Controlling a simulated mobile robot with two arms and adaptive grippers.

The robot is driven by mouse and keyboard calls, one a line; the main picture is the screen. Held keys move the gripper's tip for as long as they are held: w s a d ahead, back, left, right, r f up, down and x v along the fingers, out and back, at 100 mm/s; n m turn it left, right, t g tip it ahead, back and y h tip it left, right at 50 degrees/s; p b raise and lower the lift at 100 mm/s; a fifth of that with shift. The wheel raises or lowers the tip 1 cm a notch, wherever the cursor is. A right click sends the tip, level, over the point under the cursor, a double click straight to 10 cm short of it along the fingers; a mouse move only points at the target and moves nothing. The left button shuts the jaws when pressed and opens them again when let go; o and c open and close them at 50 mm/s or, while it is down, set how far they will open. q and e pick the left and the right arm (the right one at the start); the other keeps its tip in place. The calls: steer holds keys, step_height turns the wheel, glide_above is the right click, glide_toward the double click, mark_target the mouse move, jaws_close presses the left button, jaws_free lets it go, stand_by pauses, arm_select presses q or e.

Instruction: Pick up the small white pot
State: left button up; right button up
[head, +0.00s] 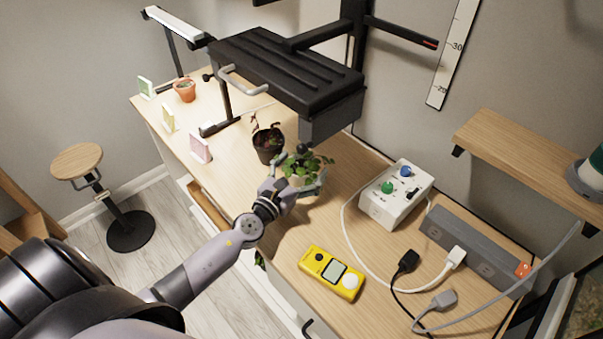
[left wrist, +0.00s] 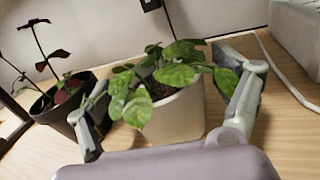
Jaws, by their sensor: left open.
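The small white pot (left wrist: 178,116) holds a leafy green plant (left wrist: 165,80) and stands upright on the wooden table. My left gripper (left wrist: 172,108) is open, with one finger on each side of the pot in the left wrist view. I cannot tell whether either finger touches it. In the head view the left gripper (head: 298,188) is at the plant (head: 308,165), and the pot is mostly hidden by leaves and fingers. My right gripper does not show.
A dark pot (head: 268,146) with a reddish plant stands close behind, left of the white pot. A black lamp-like fixture (head: 290,70) hangs above. A white control box (head: 396,194), yellow meter (head: 332,273), cables and a power strip (head: 475,250) lie to the right.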

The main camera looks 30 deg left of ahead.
arm_select(q)
steer(key=shift+c, duration=0.4)
steer(key=c, duration=1.4)
